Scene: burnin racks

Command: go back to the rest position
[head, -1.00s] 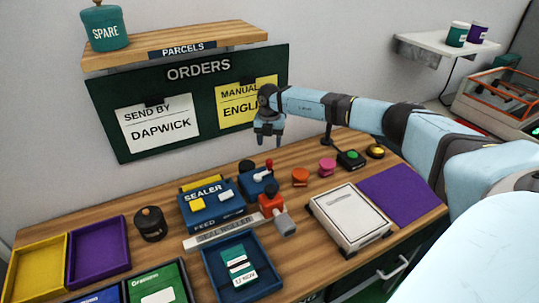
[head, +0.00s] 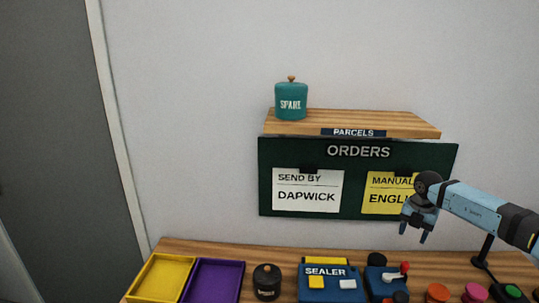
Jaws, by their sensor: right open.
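My right gripper (head: 417,229) hangs in the air at the right of the head view, fingers pointing down and apart, with nothing between them. It is in front of the lower right of the green ORDERS board (head: 359,153) and covers part of the yellow MANUAL note (head: 387,188). It is above the workbench (head: 190,246), to the upper right of the blue sealer (head: 325,291). My left gripper is not in the view.
A wooden PARCELS shelf (head: 385,122) carries a teal SPARE jar (head: 291,103). On the bench stand a yellow tray (head: 160,277), a purple tray (head: 213,280), a dark jar (head: 266,282), a red-handled lever unit (head: 386,283) and several buttons. A grey door (head: 55,120) is at left.

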